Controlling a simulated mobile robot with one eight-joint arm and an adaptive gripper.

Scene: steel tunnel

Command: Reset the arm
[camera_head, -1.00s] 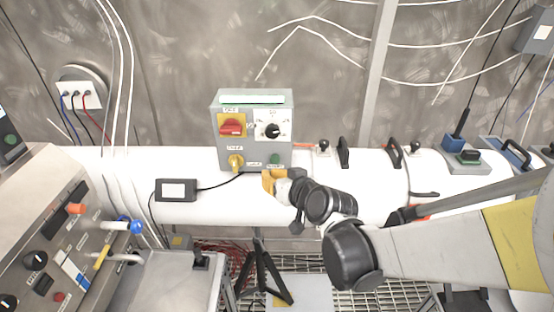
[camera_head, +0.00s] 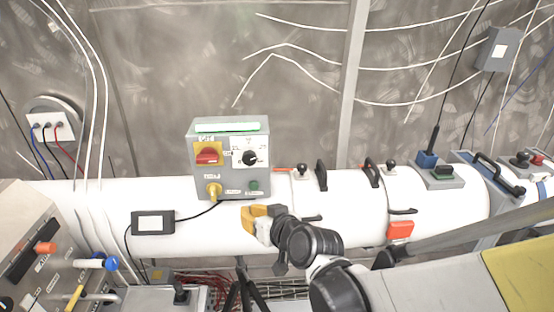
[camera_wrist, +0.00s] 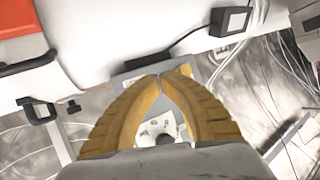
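My arm reaches in from the lower right in the head view. My gripper (camera_head: 256,218) has yellow fingers and is in front of the white pipe, just below and right of the grey control box (camera_head: 229,190). In the wrist view my gripper (camera_wrist: 162,75) shows two curved yellow fingers with their tips together and nothing visible between them. The control box has a red switch (camera_head: 208,156) on yellow, a black knob (camera_head: 250,158), a yellow knob (camera_head: 213,190) and a green button. A lit green strip runs along its top. Whether the fingers touch anything cannot be told.
The white pipe (camera_head: 345,205) runs across the view with black handles and an orange block (camera_head: 400,230). A sloped panel (camera_head: 40,262) with knobs stands at the lower left. Thin white cables cross the wall.

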